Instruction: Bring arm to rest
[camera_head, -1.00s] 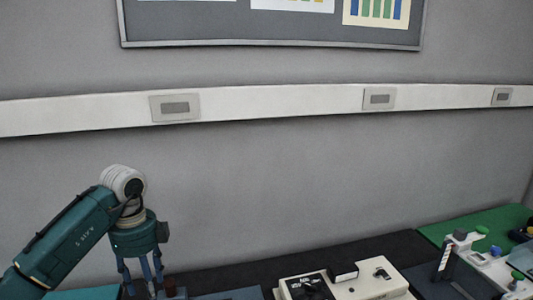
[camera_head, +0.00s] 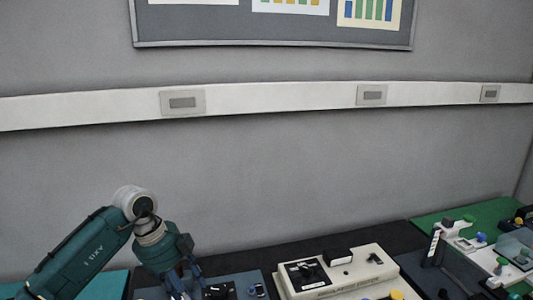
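My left arm (camera_head: 85,252), dark green with a pale grey joint, comes in from the lower left. Its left gripper (camera_head: 184,287) points down at the bottom edge of the view, over a dark blue-grey mat (camera_head: 240,278). The fingers are tilted and partly cut off by the frame, so I cannot tell whether they are open or hold anything. Small dark parts (camera_head: 218,291) lie on the mat just right of the fingers. My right arm and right gripper are not in view.
A cream instrument box (camera_head: 345,275) with black panels stands right of the mat. Further right are a dark mat, a white stand (camera_head: 456,240) with coloured knobs and a green mat (camera_head: 440,218). A grey wall with a white rail (camera_head: 280,98) closes the back.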

